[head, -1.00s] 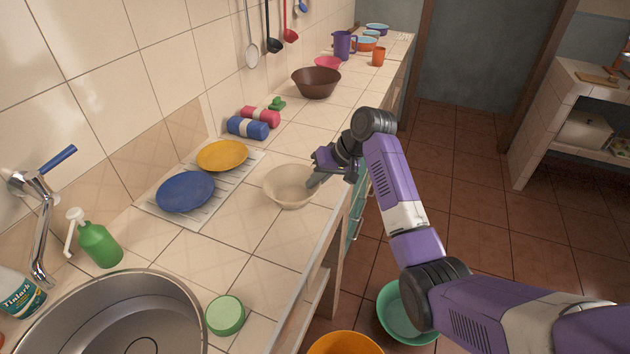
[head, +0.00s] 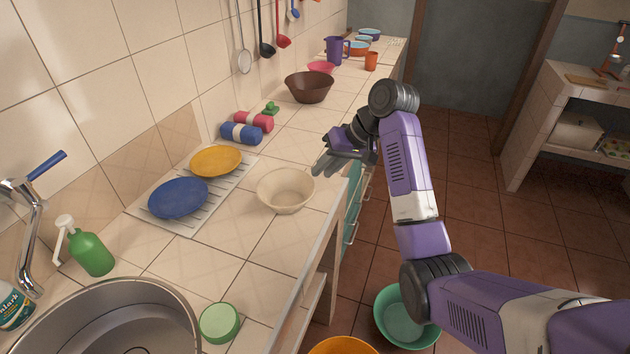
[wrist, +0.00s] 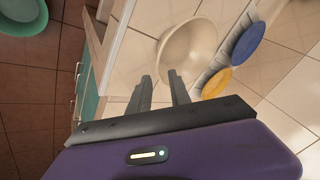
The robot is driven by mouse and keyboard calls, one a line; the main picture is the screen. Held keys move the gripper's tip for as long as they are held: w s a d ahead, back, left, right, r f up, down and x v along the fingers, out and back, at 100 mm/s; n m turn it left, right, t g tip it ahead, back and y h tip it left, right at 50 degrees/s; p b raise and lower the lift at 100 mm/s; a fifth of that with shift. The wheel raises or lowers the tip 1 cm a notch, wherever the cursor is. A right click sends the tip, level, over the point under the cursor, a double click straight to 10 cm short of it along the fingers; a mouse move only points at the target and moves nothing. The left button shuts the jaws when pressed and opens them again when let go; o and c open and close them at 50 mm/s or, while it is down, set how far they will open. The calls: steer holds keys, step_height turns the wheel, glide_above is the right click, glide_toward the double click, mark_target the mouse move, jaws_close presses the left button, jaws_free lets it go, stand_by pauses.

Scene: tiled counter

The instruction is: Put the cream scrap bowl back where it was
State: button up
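The cream scrap bowl (head: 286,191) stands upright on the tiled counter, right of the dish rack and near the counter's front edge. It also shows in the wrist view (wrist: 190,52), just beyond my fingertips. My gripper (head: 325,168) is right of and beyond the bowl in the head view, clear of its rim. In the wrist view my gripper (wrist: 160,76) has its two fingers apart with nothing between them. The bowl looks empty.
The dish rack (head: 180,229) holds a blue plate (head: 178,198) and a yellow plate (head: 216,161). A brown bowl (head: 309,88) stands farther along the counter. A teal basin (head: 405,318) is on the floor.

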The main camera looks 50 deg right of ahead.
steer(key=shift+v, duration=1.95)
steer(key=shift+w, duration=0.1)
steer(key=w+d+r+m+t+h, duration=0.1)
steer(key=w+d+r+t+h, duration=0.4)
steer(key=w+t, duration=0.1)
steer(key=s+a+f+t+h, duration=0.2)
steer(key=s+a+f, duration=0.2)
steer(key=s+a, duration=0.3)
steer(key=s+a+f+t+h, duration=0.25)
steer(key=s+a, duration=0.25)
steer(key=a, duration=0.4)
steer(key=s+a+f+n+y, duration=0.1)
steer(key=s+a+n+y, duration=0.1)
steer(key=s+a, duration=0.4)
steer(key=s+a+f+n+g+y, duration=0.1)
steer(key=s+a+f+n+y, duration=0.1)
steer(key=s+a, duration=0.5)
steer(key=s+a+f+n+g+y, duration=0.1)
steer(key=s+a+n+y, duration=0.2)
steer(key=s, duration=1.2)
steer(key=a, duration=0.3)
steer(key=shift+a+f, duration=0.25)
steer(key=shift+f, duration=0.1)
